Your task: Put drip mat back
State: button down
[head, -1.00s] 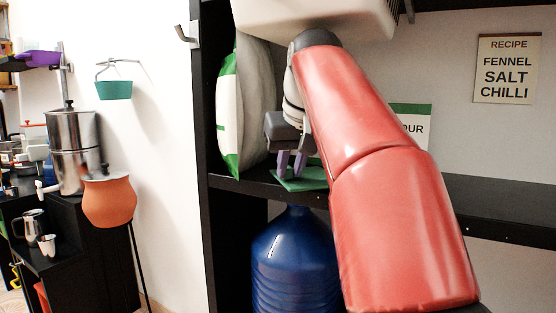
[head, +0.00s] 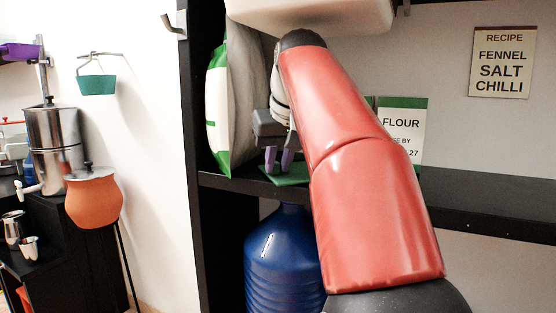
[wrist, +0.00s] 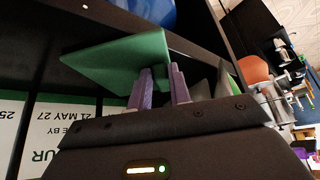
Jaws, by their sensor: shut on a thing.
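A flat green mat (head: 290,177), which I take to be the drip mat, is at the level of the black shelf (head: 465,196); I cannot tell whether it touches the shelf. My gripper (head: 278,164) points down with its purple fingers at the mat, shut on it. In the wrist view the mat (wrist: 112,62) extends away from the fingertips of my gripper (wrist: 160,72), close to the dark shelf. My red arm hides part of the shelf and probably part of the mat in the head view.
A white and green bag (head: 222,105) stands close left of my gripper. A flour sign (head: 403,130) is behind my arm. A blue bottle (head: 284,255) stands below the shelf. An orange pot (head: 93,199) and a steel cylinder (head: 54,145) are at left. The shelf is bare at right.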

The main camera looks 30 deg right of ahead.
jog(key=c, duration=1.3)
grip_release()
jog(key=shift+r, duration=0.2)
jog(key=s+a+b, duration=0.1)
jog(key=s+b, duration=0.1)
jog(key=s, duration=1)
jog(key=shift+s+a+r, duration=0.25)
jog(key=shift+r, duration=0.15)
jog(key=s+a+f, duration=0.2)
jog(key=a+f, duration=0.1)
jog(key=f, duration=0.8)
jog(key=s+a+f+n, duration=0.1)
jog(key=s+a+f, duration=0.2)
jog(key=f, duration=0.8)
jog(key=s+a+f, duration=0.3)
jog(key=f, duration=0.9)
jog(key=shift+a+y, duration=0.4)
